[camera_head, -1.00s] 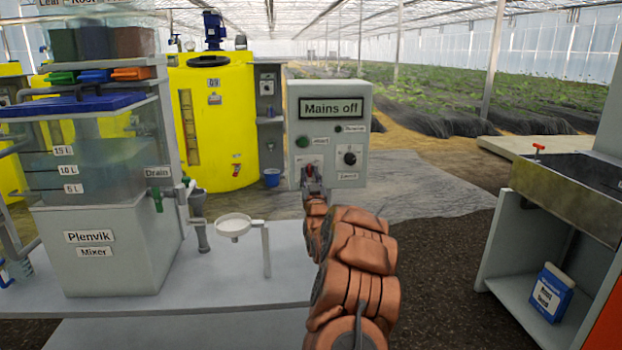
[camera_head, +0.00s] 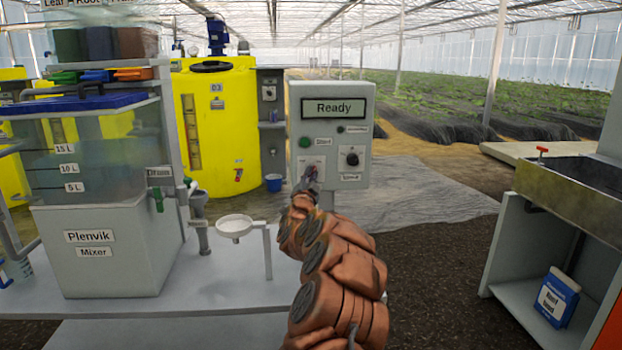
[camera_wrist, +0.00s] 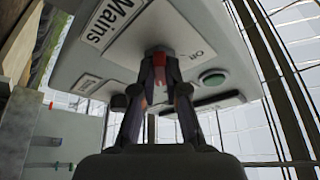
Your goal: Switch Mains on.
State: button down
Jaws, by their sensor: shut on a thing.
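The grey control box (camera_head: 296,110) stands beyond the mixer bench, and its display (camera_head: 333,108) reads "Ready". My gripper (camera_head: 312,180) is at the lower left of the box's front. In the wrist view, my gripper (camera_wrist: 160,80) is shut on the red handle of the Mains switch (camera_wrist: 160,66). The switch's red part is mostly hidden between the fingertips. The "Mains" label (camera_wrist: 111,21) lies beside the switch, and an "Off" marking is on its other side. A green button (camera_head: 305,142) sits above my gripper.
A black knob (camera_head: 352,158) is right of my gripper on the same box. The Plenvik mixer tank (camera_head: 95,225) stands left on the bench, with a white funnel (camera_head: 235,226) near it. An open cabinet (camera_head: 510,235) stands at the right.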

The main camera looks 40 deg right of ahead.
jog(key=shift+r+m, duration=0.15)
jog(key=shift+m, duration=0.25)
jog(key=c, duration=1.2)
grip_release()
jog(key=v, duration=1.2)
